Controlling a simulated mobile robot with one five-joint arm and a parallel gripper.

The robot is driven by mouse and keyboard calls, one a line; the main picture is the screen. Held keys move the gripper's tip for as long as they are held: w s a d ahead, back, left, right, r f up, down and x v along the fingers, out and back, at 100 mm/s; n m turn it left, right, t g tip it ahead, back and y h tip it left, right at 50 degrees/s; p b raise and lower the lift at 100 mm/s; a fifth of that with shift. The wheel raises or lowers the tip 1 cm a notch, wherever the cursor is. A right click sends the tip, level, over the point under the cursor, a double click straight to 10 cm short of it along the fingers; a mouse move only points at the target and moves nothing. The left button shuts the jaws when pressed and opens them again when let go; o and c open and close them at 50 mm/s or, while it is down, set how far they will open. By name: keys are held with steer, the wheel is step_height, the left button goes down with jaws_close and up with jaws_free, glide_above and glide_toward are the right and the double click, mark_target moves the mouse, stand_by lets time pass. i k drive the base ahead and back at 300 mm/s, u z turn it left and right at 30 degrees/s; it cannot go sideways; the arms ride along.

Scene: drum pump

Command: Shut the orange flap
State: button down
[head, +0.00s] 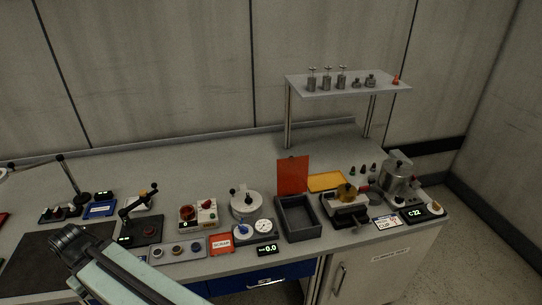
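The orange flap (292,176) stands raised, close to upright, at the back edge of a dark grey open-topped box (297,233) on the bench. A small dark knob shows near its top edge. The box's inside is visible and looks empty. A pale green link of my arm (125,277) with a dark joint at its end reaches in from the bottom left, well to the left of the box. I cannot make out any gripper fingers; my gripper does not show in the head view.
A flat yellow tray (325,181) lies right of the flap, behind a device with a brass-coloured part (346,193). A gauge unit with a white round pot (245,204) stands left of the box. A raised shelf (347,87) with metal weights stands behind. Bench space behind the flap is clear.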

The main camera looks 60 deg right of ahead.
mark_target(292, 172)
steer(key=i, duration=0.9)
steer(key=z, duration=0.05)
